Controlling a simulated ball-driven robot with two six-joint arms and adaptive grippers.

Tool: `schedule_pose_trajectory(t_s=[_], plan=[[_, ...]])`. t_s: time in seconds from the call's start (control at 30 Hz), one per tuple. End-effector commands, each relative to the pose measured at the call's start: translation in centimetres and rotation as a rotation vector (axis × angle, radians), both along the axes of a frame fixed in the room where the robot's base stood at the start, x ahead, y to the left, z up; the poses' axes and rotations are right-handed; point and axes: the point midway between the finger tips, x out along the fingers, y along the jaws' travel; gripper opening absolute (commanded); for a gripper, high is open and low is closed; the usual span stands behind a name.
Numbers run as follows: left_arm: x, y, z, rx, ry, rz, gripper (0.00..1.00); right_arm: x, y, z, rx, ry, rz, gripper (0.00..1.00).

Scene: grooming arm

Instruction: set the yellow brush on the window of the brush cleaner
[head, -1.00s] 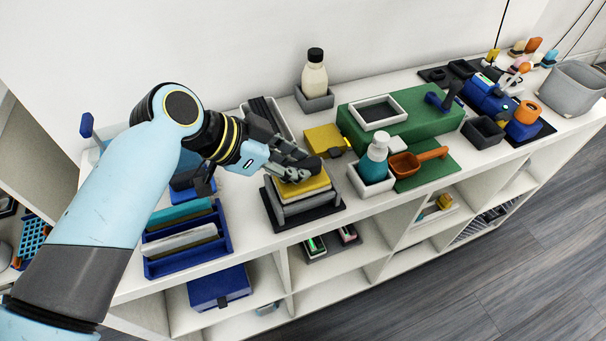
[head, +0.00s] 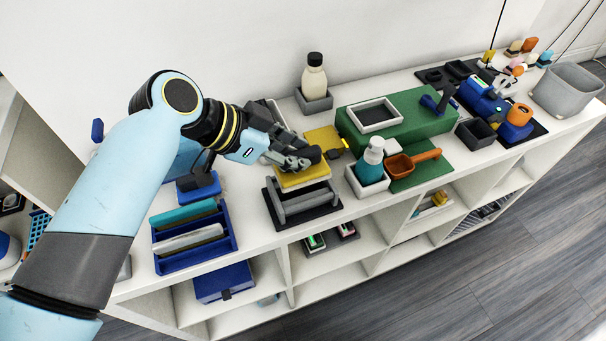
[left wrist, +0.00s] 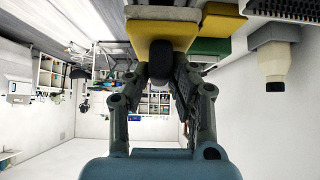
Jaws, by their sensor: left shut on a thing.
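The yellow brush (head: 305,178) is a flat yellow block with a dark knob. My left gripper (head: 310,158) is shut on its knob, and the fingers hide part of it. In the left wrist view the yellow brush (left wrist: 165,34) shows with the dark knob between the fingers and a pale layer on its far side. The brush is over the back of a grey open holder (head: 307,202) on a black mat. A green block (head: 420,122) with a white-framed dark window (head: 374,112) stands to the right; it looks like the brush cleaner. My right gripper is not in view.
A second yellow block (head: 322,138) lies just behind the gripper. A teal bottle (head: 371,158) and an orange scoop (head: 400,166) stand in front of the green block. A cream bottle (head: 313,76) stands behind. A blue rack (head: 195,250) is at left.

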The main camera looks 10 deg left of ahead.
Motion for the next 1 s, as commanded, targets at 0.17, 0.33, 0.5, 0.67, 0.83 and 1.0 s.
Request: schedule_pose_trajectory(t_s=[0.17, 0.33, 0.5, 0.67, 0.83, 1.0], plan=[[0.0, 0.0, 0.9, 0.000, 0.000, 0.000, 0.00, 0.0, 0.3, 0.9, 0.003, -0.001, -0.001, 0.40], [0.0, 0.0, 1.0, 0.000, 0.000, 0.000, 0.00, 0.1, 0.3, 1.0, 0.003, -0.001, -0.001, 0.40], [0.0, 0.0, 1.0, 0.000, 0.000, 0.000, 0.00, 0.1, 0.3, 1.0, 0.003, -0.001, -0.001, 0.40], [0.7, 0.7, 1.2, 0.002, -0.004, 0.003, 0.00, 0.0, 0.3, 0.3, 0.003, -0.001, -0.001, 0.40], [3.1, 3.9, 3.0, 0.007, -0.008, 0.011, 0.00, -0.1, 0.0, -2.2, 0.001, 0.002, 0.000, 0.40], [4.7, 6.9, 6.0, 0.007, -0.007, 0.016, 0.00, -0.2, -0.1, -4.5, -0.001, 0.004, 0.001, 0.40]])
